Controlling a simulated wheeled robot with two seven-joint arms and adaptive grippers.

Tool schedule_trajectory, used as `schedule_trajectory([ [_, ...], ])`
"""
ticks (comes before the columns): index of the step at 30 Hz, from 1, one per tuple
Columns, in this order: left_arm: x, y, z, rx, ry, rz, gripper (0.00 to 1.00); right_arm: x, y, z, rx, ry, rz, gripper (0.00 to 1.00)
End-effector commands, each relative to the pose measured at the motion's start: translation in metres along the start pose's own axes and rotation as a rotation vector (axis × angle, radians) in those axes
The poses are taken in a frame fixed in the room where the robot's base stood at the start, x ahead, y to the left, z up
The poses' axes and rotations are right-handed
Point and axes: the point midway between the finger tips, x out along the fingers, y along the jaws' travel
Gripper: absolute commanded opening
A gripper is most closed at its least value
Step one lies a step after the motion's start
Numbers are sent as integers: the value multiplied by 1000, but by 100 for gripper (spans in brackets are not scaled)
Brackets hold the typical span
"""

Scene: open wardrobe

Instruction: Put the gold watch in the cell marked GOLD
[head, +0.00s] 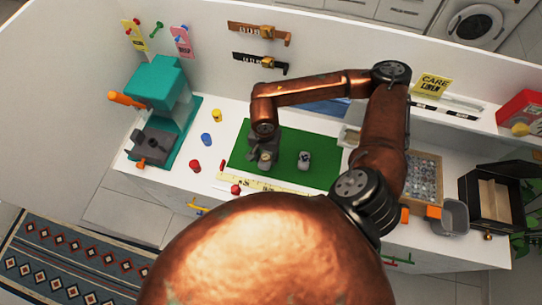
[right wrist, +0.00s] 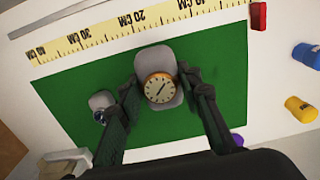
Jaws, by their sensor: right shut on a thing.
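The gold watch (right wrist: 160,87) has a cream dial with an orange-gold rim and sits on a grey cushion (right wrist: 157,55). My right gripper (right wrist: 162,95) has its two fingers on either side of the cushion and is shut on it. In the head view, my right gripper (head: 264,150) is over the left part of the green mat (head: 325,178). A second watch (head: 304,159) with a grey cushion lies on the mat to its right. I cannot read a GOLD mark in either view. My left gripper is not in view.
A yellow ruler (head: 270,187) lies along the mat's front edge. Red, blue and yellow small pieces and a teal press (head: 160,85) stand to the left. At right are a grey bin (head: 451,219) and an open black box (head: 473,200) with a beige inside.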

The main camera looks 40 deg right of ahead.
Motion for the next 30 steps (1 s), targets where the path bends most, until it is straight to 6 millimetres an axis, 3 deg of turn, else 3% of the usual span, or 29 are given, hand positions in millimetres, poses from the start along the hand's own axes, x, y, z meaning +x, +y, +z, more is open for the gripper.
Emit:
schedule_trajectory([
  [3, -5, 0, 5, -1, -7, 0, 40, 23, 2, -16, 2, -4, 4, 7],
  [7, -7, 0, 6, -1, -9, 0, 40, 39, 2, -29, 0, -3, 3, 7],
  [14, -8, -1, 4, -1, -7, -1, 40, 51, 2, -38, -1, -3, 1, 7],
  [21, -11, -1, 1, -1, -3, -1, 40, 82, 3, -42, -1, -4, 2, 7],
  [30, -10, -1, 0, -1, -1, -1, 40, 87, 2, -42, -1, -3, 0, 7],
])
